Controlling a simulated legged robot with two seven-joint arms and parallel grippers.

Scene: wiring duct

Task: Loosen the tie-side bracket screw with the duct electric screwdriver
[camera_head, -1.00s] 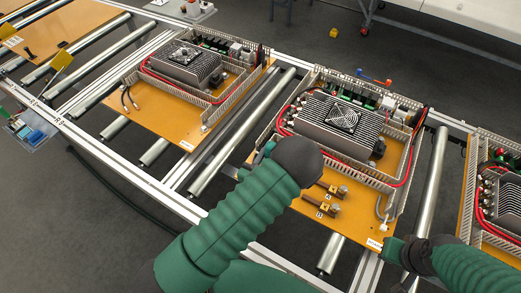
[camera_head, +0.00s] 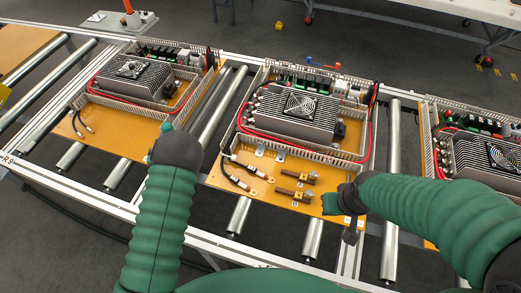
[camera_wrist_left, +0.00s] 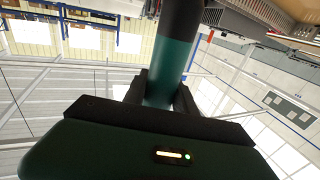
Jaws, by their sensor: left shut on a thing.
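My left gripper (camera_head: 153,157) is at the edge of the left board, mostly hidden behind my own wrist in the head view. In the left wrist view my left gripper (camera_wrist_left: 163,98) is shut on a dark green and black cylinder, seemingly the electric screwdriver (camera_wrist_left: 174,62). Its bit is not visible. Two small grey brackets (camera_head: 270,150) stand at the front duct wall of the middle board; their screws are too small to make out. My right gripper (camera_head: 338,205) is at the front right corner of the middle board, its jaws unclear.
The middle board (camera_head: 222,181) carries a finned unit with a fan (camera_head: 300,105), lugged black cables (camera_head: 240,172) and two brown bar pieces (camera_head: 295,187). Similar boards lie left and right on metal rollers (camera_head: 392,150). A grey plate with an orange-topped item (camera_head: 130,8) is at the back left.

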